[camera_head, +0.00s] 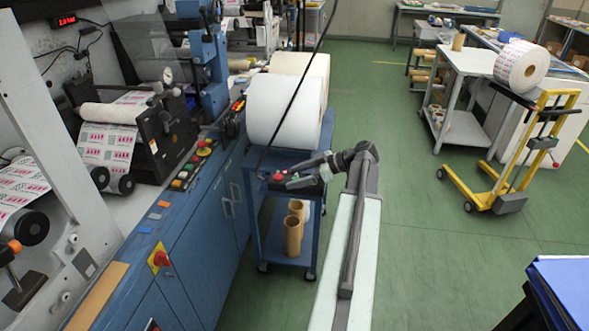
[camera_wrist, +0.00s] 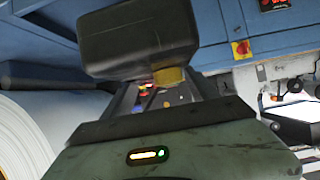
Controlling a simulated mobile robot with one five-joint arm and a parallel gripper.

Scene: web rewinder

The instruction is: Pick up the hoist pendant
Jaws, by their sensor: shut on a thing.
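The hoist pendant (camera_head: 276,177) hangs at the lower end of a long black cable in the head view, in front of the blue cart. It is small there, dark with red on it. In the wrist view it is probably the dark rounded box (camera_wrist: 137,38) with a yellow part beneath it, filling the top middle. My gripper (camera_head: 288,180) reaches in from the right and is shut on the pendant. The jaws hide part of the pendant, and the exact contact is hard to make out.
Large white rolls (camera_head: 285,110) lie on the blue cart (camera_head: 256,222), just behind my gripper. Brown cores (camera_head: 293,235) stand on its lower shelf. The blue machine cabinet (camera_head: 190,262) is to the left. Green floor (camera_head: 430,265) is open to the right, before a yellow roll lifter (camera_head: 497,198).

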